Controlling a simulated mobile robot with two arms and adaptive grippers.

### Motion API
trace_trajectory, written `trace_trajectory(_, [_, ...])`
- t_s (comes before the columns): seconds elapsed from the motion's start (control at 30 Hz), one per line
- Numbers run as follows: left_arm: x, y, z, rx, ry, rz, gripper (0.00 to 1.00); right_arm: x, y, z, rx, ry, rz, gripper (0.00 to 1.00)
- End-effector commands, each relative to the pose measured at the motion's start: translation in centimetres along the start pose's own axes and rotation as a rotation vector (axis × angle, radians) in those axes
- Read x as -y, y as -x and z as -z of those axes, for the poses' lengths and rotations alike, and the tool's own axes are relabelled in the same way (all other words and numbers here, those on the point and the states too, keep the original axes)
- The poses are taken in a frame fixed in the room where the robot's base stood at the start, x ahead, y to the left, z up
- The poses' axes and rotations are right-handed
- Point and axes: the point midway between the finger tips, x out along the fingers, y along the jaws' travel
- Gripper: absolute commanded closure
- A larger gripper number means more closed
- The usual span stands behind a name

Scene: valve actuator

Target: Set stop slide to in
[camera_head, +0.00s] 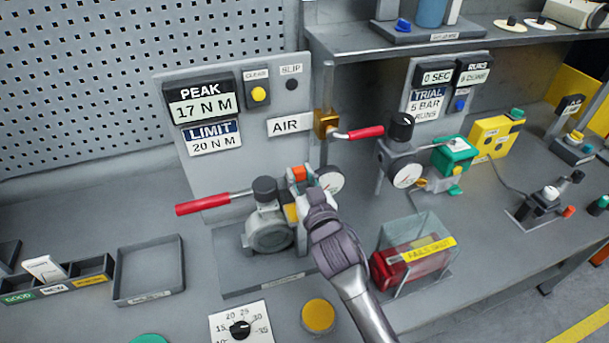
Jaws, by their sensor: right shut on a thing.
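A grey valve device (270,232) stands on a base plate in front of the upright panel. It has a dark cap, an orange-red block (299,174) and a yellow part (292,212). A red-handled lever (212,202) points left from it. My right gripper (314,203) reaches in from the lower right and is shut on a small part at the device's right side. The gripper's fingers and wrist hide most of that part. I cannot make out the stop slide or its position. My left gripper is not in view.
A gauge (330,179) sits close behind my right gripper. A clear-covered red bin (410,265) stands just right of my forearm. A round yellow button (318,316) and a dial (240,328) lie in front. An empty grey tray (178,271) is at the left.

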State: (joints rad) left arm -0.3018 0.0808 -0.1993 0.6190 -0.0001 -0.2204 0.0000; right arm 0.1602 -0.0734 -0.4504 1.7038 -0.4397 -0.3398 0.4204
Motion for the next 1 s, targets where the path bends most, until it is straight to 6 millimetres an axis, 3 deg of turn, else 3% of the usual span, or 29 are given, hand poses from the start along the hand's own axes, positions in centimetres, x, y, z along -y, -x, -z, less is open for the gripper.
trace_trajectory(0.1, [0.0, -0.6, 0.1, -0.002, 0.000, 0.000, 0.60, 1.5, 0.0, -0.2, 0.001, -0.006, 0.001, 1.00])
trace_trajectory(0.37, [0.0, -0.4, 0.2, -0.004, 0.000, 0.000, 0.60, 1.6, 0.0, -0.1, 0.002, -0.001, 0.001, 1.00])
trace_trajectory(0.4, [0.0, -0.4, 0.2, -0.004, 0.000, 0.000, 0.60, 1.6, 0.0, -0.1, 0.002, -0.001, 0.001, 0.63])
trace_trajectory(0.53, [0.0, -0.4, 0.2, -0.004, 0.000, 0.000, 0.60, 1.6, 0.0, -0.1, 0.001, -0.001, 0.001, 0.44])
trace_trajectory(0.83, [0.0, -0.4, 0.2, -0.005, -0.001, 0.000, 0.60, 1.7, 0.1, -0.1, 0.000, -0.002, 0.003, 0.44])
trace_trajectory(1.0, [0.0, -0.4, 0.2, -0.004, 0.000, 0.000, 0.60, 1.6, 1.7, -0.1, 0.001, -0.003, 0.003, 0.44])
